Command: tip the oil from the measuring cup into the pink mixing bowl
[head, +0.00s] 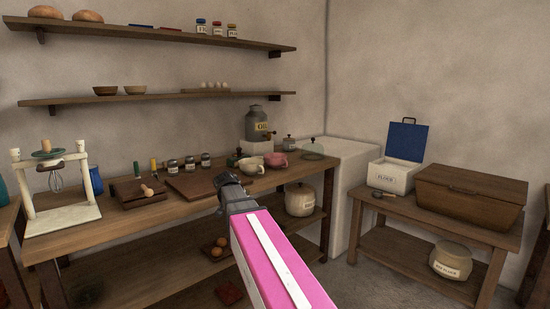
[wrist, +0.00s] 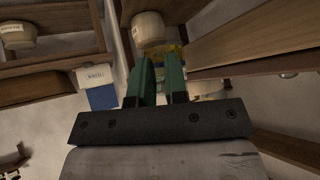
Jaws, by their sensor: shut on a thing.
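The pink mixing bowl (head: 277,159) stands on the long wooden counter, just right of a cream bowl (head: 252,167). My gripper (head: 229,181) is in front of the counter, to the left of and nearer than both bowls, and its fingers are hard to make out there. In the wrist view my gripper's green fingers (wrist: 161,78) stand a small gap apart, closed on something. A yellow patch with a clear edge, seemingly oil in the measuring cup (wrist: 172,50), shows at their tips. In the head view the measuring cup cannot be made out; my gripper may hide it.
A grey oil can (head: 257,121) stands on a white block behind the bowls. A glass dome (head: 313,151) is at right. Small jars (head: 189,163), a board (head: 205,182) and an egg tray (head: 142,192) lie left.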

